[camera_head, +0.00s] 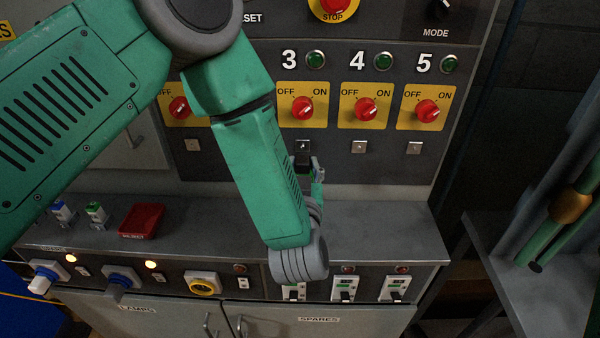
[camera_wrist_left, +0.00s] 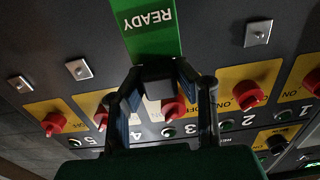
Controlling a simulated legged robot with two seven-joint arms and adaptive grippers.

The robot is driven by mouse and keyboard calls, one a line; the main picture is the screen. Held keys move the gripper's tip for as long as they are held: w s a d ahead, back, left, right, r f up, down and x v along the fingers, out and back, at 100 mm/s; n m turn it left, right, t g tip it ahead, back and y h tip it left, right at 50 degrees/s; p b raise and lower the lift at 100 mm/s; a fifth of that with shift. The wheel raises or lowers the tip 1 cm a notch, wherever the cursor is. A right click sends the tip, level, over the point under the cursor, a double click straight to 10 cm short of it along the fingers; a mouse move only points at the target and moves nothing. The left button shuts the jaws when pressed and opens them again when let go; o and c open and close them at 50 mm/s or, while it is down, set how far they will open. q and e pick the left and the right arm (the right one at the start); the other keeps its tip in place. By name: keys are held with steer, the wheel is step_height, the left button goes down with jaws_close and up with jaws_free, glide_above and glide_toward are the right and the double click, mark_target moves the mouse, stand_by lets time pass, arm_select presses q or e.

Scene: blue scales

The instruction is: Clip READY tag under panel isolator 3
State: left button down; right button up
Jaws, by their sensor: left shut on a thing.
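My left gripper (camera_head: 311,167) is just below panel isolator 3 (camera_head: 302,106), close to the panel face. In the left wrist view, which is upside down, its fingers (camera_wrist_left: 158,72) are shut on the green READY tag (camera_wrist_left: 148,28). The tag lies across the spot under isolator 3 (camera_wrist_left: 173,108) and hides any metal plate there. I cannot tell whether the tag touches the panel. In the head view the tag is mostly hidden by my arm and hand. My right gripper is not in view.
Small metal plates sit under isolator 4 (camera_head: 359,147) and isolator 5 (camera_head: 414,148). Isolator 2 (camera_head: 179,107) is at the left. On the ledge stand a red tray (camera_head: 141,221), a blue-topped piece (camera_head: 62,210) and a green-topped piece (camera_head: 96,212). The ledge's right part is clear.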

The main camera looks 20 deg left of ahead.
mark_target(303, 152)
arm_select(q)
steer(key=shift+w, duration=0.8)
steer(key=shift+w+a, duration=0.1)
steer(key=shift+w, duration=0.25)
steer(key=shift+w+a+b, duration=0.35)
steer(key=shift+w+a, duration=0.15)
steer(key=shift+a, duration=0.15)
steer(key=shift+d, duration=0.45)
steer(key=shift+a, duration=0.1)
steer(key=shift+s+a, duration=0.1)
steer(key=shift+a, duration=0.3)
steer(key=shift+d+p, duration=0.25)
steer(key=shift+p, duration=0.15)
steer(key=shift+w+a, duration=0.1)
steer(key=shift+w, duration=0.45)
steer(key=c, duration=1.2)
jaws_free()
